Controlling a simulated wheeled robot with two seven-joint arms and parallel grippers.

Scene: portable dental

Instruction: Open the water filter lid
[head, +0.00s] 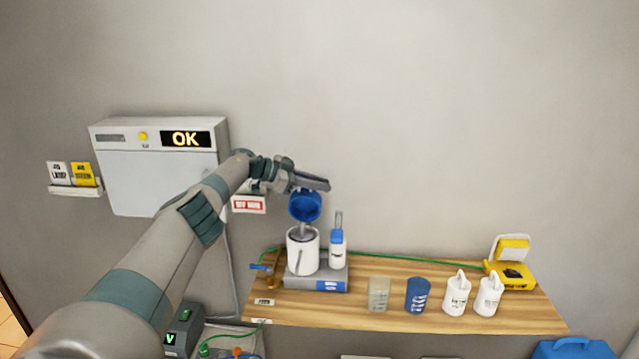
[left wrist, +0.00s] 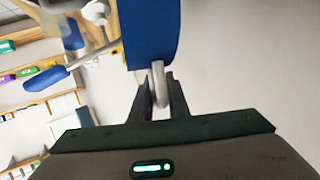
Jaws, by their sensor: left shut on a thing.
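The white water filter canister (head: 302,254) stands on a grey and blue base (head: 315,282) on the wooden shelf. Its blue lid (head: 305,206) is up above the canister and tilted, and a grey part shows between the two. My left gripper (head: 318,184) is at the top of the lid. In the left wrist view, the fingers of my left gripper (left wrist: 161,92) are shut on a grey handle (left wrist: 159,84) that sticks out from the blue lid (left wrist: 150,35). My right gripper is not in view.
A white and blue bottle (head: 337,250) stands close on the canister's right. A clear cup (head: 379,294), a blue cup (head: 418,295) and two white jugs (head: 457,294) stand farther right. A wall box reading OK (head: 160,165) is behind my left arm. The wall space above the shelf is clear.

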